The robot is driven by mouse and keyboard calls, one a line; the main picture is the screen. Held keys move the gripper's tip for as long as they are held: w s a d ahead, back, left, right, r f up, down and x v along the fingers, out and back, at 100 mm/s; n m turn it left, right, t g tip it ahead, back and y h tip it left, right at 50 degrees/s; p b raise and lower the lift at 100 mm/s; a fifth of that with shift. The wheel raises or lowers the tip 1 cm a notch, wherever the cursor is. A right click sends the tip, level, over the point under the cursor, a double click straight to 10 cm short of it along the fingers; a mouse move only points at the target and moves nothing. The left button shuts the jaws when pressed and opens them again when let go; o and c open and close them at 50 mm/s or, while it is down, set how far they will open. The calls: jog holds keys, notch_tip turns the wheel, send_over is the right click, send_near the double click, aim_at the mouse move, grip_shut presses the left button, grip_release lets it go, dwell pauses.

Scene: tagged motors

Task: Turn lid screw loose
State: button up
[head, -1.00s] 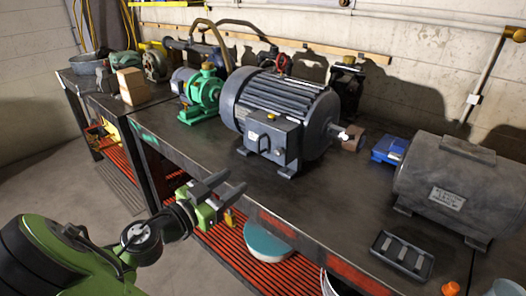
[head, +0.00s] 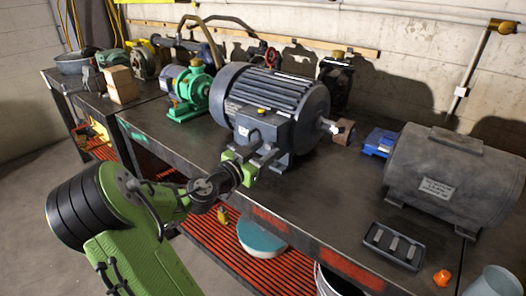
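The large dark grey motor (head: 270,92) stands on the workbench with its finned body and a shaft pointing right. A box-shaped housing with a lid (head: 258,127) sits on its near side, with a small yellow piece on top. A lid screw is too small to make out. My gripper (head: 258,154), with green finger mounts and grey fingers, is at the lower front of this housing. The fingers look apart, with nothing seen between them. They partly cover the motor's lower front, and I cannot tell whether they touch it.
A grey cylindrical motor (head: 445,185) with a label plate stands at right. A dark tray (head: 393,243), an orange piece (head: 441,277) and a blue object (head: 379,142) are on the workbench (head: 320,205). A small green motor-pump (head: 193,92) stands left. The bench front between is clear.

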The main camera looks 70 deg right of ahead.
grip_shut()
